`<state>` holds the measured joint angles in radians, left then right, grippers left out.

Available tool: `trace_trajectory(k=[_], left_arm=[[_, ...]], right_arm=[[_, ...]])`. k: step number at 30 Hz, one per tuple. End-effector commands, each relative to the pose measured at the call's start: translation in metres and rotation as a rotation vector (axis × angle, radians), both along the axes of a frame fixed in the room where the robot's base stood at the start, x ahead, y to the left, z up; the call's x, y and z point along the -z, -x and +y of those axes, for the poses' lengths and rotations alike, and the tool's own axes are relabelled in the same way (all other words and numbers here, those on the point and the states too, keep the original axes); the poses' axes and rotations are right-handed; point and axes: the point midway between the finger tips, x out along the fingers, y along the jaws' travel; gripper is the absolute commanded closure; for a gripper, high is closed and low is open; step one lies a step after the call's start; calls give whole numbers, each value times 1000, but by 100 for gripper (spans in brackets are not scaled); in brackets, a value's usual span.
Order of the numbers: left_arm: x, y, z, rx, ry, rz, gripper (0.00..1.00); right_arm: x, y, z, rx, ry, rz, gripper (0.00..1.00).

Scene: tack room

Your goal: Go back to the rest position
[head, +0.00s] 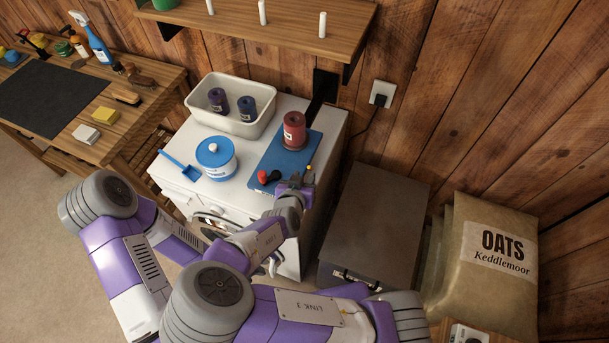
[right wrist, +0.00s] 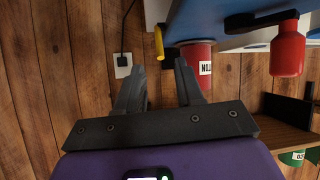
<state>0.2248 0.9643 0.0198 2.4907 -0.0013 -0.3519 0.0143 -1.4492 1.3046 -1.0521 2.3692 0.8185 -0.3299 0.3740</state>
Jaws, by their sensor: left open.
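My right gripper (head: 293,184) is at the front right edge of the blue mat on the white cabinet. Its two fingers (right wrist: 160,88) stand apart with nothing between them in the right wrist view. My left gripper (head: 271,265) is lower, in front of the cabinet, partly hidden by my arm links; it is open and I see nothing held. Both arms are bent in front of me.
The white cabinet (head: 261,205) carries a blue mat (head: 268,158), a red canister (head: 294,130), also in the wrist view (right wrist: 196,58), a blue-lidded tub (head: 215,158) and a white bin (head: 198,100). A grey chest (head: 375,215) and oats sacks (head: 490,265) stand right.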

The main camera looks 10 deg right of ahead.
Motion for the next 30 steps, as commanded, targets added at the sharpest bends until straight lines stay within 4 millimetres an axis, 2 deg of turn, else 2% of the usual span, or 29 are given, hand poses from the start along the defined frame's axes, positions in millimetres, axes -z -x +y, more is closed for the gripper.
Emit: trace_trajectory(k=[13, 16, 20, 22, 27, 30], left_arm=[[0, 0, 0, 0, 0, 0, 57], [2, 0, 0, 0, 0, 0, 57], [8, 0, 0, 0, 0, 0, 57], [12, 0, 0, 0, 0, 0, 57], [23, 0, 0, 0, 0, 0, 57], [29, 0, 0, 0, 0, 0, 57]], right_arm=[[1, 0, 0, 1, 0, 1, 63], [12, 3, -7, 8, 3, 35, 63], [57, 17, -29, 30, 10, 172, 63], [91, 33, -43, 38, 4, 282, 63], [165, 80, -64, 30, -57, 550, 63], [199, 109, -65, 9, -121, 682, 63]])
